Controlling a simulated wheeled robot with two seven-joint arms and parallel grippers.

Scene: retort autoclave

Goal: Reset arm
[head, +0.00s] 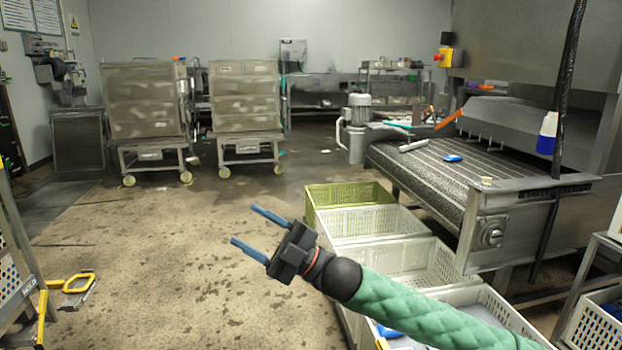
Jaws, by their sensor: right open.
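My right gripper (260,233) reaches in from the lower right on an arm in a green quilted sleeve. Its two blue fingers are apart, with nothing between them. It hangs over open floor, to the left of a row of crates in the picture. My left gripper is not in the head view.
A green crate (313,197) and white crates (378,240) stand in a row below my right arm. A conveyor (402,172) runs along the right. Two wheeled racks (144,98) stand at the back. A yellow-handled thing (72,284) is at lower left. The middle floor is clear.

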